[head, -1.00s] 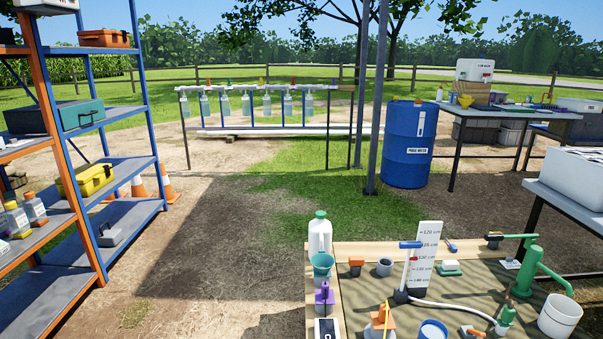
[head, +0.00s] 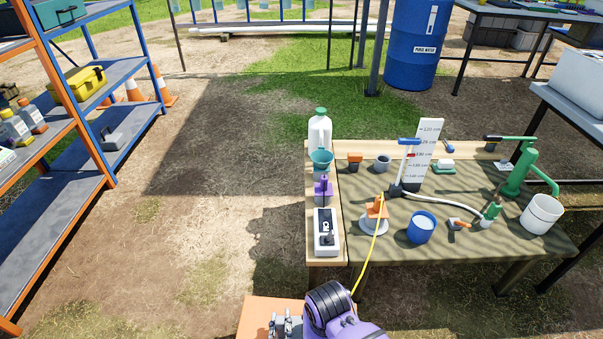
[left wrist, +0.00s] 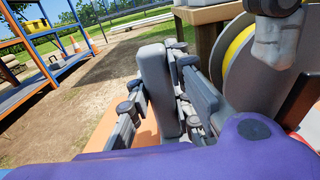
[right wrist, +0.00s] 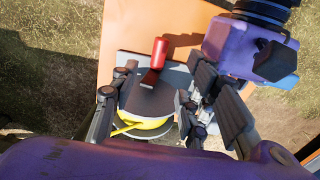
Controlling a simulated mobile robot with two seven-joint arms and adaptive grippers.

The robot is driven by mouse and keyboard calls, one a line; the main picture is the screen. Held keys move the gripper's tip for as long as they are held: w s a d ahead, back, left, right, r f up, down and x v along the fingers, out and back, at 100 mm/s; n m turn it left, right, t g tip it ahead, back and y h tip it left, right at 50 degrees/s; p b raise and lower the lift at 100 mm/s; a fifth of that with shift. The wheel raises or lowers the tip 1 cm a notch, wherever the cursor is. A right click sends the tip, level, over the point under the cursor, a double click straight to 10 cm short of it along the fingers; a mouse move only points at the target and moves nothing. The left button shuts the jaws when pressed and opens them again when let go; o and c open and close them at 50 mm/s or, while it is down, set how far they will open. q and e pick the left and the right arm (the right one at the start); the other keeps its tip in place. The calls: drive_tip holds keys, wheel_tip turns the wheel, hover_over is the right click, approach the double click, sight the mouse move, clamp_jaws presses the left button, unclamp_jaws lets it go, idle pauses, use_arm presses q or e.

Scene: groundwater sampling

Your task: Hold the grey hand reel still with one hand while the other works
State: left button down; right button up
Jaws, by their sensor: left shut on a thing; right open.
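The grey hand reel (left wrist: 238,70) shows at the right of the left wrist view, with yellow line wound between its grey discs. My left gripper (left wrist: 158,92) is shut on an upright grey block (left wrist: 156,75), seemingly the reel's grip. In the head view my left gripper (head: 285,325) is at the bottom edge, and the reel is hidden there. In the right wrist view the reel (right wrist: 150,100) has a red crank knob (right wrist: 160,52) standing on it. My right gripper (right wrist: 155,105) is open over the reel, its fingers apart on either side.
The reel is by an orange surface (head: 250,318). Yellow line (head: 368,257) runs up to an orange-topped fitting (head: 376,208) on the sampling table (head: 450,235). Open ground lies left, before the shelf (head: 75,200).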

drive_tip(key=shift+r, duration=1.35)
wheel_tip(320, 180, down, 3)
drive_tip(key=shift+f, duration=0.1)
wheel_tip(320, 180, down, 9)
drive_tip(key=shift+r, duration=0.1)
clamp_jaws()
unclamp_jaws()
